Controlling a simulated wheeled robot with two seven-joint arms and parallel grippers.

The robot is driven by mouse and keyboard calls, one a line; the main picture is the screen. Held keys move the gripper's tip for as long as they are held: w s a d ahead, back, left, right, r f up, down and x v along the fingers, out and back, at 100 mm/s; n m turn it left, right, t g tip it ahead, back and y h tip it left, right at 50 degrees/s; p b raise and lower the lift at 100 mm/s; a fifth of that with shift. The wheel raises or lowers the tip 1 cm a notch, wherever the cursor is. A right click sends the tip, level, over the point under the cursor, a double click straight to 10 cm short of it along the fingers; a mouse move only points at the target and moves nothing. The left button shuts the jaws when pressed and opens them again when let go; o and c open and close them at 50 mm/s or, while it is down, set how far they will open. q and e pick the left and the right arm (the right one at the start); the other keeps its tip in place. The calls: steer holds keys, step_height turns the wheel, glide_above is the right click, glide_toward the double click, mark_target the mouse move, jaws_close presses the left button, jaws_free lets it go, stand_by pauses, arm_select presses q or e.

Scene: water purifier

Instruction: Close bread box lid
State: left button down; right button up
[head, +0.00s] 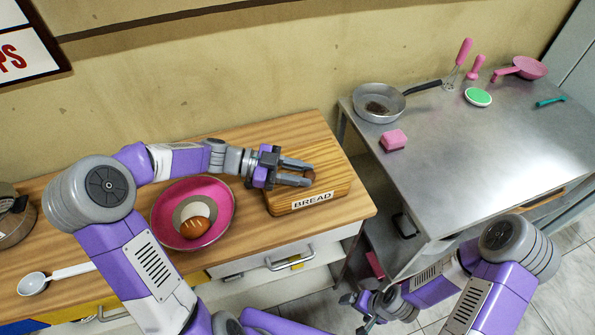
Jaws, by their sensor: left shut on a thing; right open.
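The wooden bread box (338,185), with a white BREAD label on its front, stands near the right end of the wooden counter. Its flat wooden top seems to lie on the box, but my gripper covers part of it and I cannot tell whether the lid sits fully down. My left gripper (298,174) is over the top, its fingers pointing right and shut on a small brown part that looks like the lid knob (311,174). My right gripper (362,309) is open, low at the bottom of the head view, in front of the metal table and away from the box.
A pink plate (160,213) with a bread roll (195,227) lies left of the box. A ladle (33,284) lies at far left. The metal table (450,150) across a gap holds a frying pan (379,103), a pink sponge (393,140) and several utensils. Its middle is clear.

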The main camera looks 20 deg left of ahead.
arm_select(q)
steer(key=c, duration=0.8)
jaws_free()
steer(key=shift+a, duration=0.15)
steer(key=p+v, duration=0.1)
steer(key=v, duration=0.5)
steer(key=shift+p, duration=0.4)
steer(key=shift+s+a+r, duration=0.1)
steer(key=shift+s+a, duration=0.1)
steer(key=shift+a, duration=0.45)
